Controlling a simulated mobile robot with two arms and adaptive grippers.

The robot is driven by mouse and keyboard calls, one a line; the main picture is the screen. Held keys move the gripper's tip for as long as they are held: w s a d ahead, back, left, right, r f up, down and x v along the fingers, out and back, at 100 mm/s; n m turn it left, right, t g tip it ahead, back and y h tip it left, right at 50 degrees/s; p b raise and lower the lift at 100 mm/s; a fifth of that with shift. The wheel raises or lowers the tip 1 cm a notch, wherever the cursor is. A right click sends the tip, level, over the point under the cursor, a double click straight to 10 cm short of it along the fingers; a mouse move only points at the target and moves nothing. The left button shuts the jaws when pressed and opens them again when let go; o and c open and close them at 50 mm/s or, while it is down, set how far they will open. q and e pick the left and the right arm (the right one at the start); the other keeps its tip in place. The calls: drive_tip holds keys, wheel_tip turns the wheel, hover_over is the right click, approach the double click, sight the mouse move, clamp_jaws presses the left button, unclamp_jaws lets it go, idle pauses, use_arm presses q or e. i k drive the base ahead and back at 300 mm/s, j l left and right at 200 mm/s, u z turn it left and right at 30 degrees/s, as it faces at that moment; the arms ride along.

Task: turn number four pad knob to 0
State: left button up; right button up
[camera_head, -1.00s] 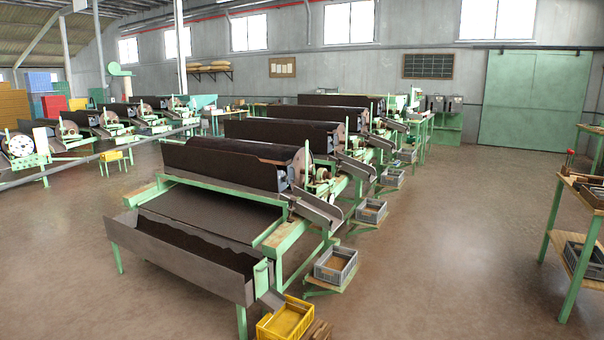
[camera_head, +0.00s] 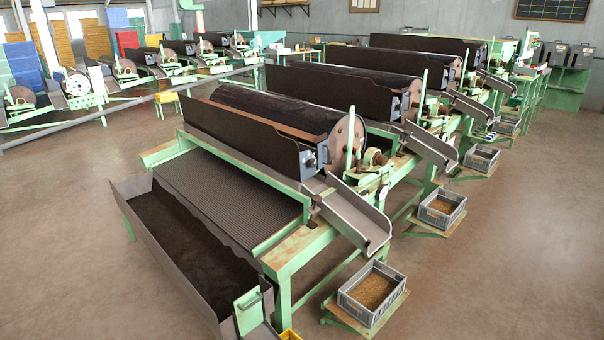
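Several green-framed drum sorters stand in a row going back. The nearest sorter (camera_head: 210,178) has a long dark drum (camera_head: 270,108), a ribbed sloping bed and a dark-filled trough (camera_head: 190,240) in front. A small pale round part (camera_head: 384,193) shows on its right-end frame, below the rusty shaft fittings (camera_head: 374,158). I cannot tell whether it is a knob. No number four or dial marking is readable on any sorter, so I cannot pick out the number four pad knob. Neither of my grippers is in view.
Grey crates stand on low stands along the sorters' right ends; the nearest crate (camera_head: 371,292) holds brown grain. A metal chute (camera_head: 350,212) juts out above it. A rail (camera_head: 130,122) crosses at the left. The floor (camera_head: 520,250) at the right is clear.

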sight(312, 162)
drive_tip(key=i+l+u, duration=0.3)
drive_tip(key=l+u, duration=0.25)
drive_tip(key=i+l+u, duration=0.1)
drive_tip(key=l+u, duration=0.55)
drive_tip(key=i+j, duration=0.05)
